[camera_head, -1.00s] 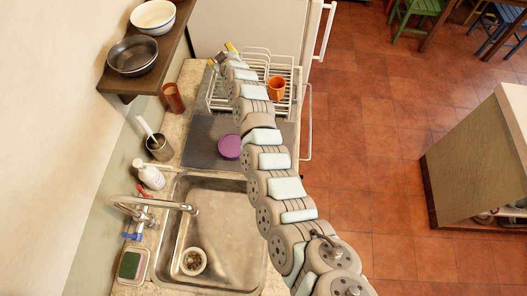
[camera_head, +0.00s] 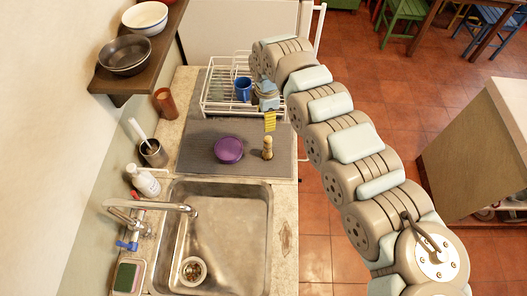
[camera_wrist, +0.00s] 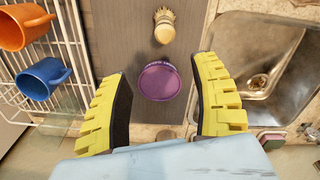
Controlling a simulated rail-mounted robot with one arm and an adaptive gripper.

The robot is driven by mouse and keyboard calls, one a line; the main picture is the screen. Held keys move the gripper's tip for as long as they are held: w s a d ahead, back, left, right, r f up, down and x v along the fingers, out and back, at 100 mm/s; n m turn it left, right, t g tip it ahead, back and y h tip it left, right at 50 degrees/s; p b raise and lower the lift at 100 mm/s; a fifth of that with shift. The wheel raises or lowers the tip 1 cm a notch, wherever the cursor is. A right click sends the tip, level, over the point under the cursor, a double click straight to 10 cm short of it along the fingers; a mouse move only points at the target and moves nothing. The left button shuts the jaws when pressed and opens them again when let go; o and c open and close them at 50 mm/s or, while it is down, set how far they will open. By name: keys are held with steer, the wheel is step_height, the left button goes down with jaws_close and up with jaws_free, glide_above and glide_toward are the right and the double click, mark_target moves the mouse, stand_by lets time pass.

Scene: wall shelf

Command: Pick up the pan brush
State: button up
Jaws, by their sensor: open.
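The pan brush (camera_head: 267,148), a small pale wooden brush, stands on the grey mat right of a purple round item (camera_head: 229,149). In the wrist view, the brush (camera_wrist: 164,26) is at the top centre, bristles toward the top edge, with the purple item (camera_wrist: 159,82) below it. My gripper (camera_head: 270,121) hangs over the mat between the brush and the dish rack, one yellow finger showing. In the wrist view, my gripper (camera_wrist: 163,72) has both yellow fingers wide apart and nothing between their pads. The brush lies beyond the fingertips, apart from them.
The dish rack (camera_head: 205,100) holds a blue mug (camera_head: 243,88); an orange mug (camera_wrist: 25,25) also shows in the wrist view. The sink (camera_head: 225,235) and tap (camera_head: 150,207) are in front of the mat. A shelf with bowls (camera_head: 125,55) is at left. Bare mat surrounds the brush.

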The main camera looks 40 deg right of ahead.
mark_target(268, 148)
steer(key=f, duration=0.4)
steer(key=f+p, duration=0.1)
steer(key=f, duration=0.8)
steer(key=shift+s+f, duration=0.15)
steer(key=shift+s, duration=0.2)
steer(key=shift+s+d+f, duration=0.1)
steer(key=shift+s+f, duration=0.05)
steer(key=shift+f, duration=1.95)
jaws_close()
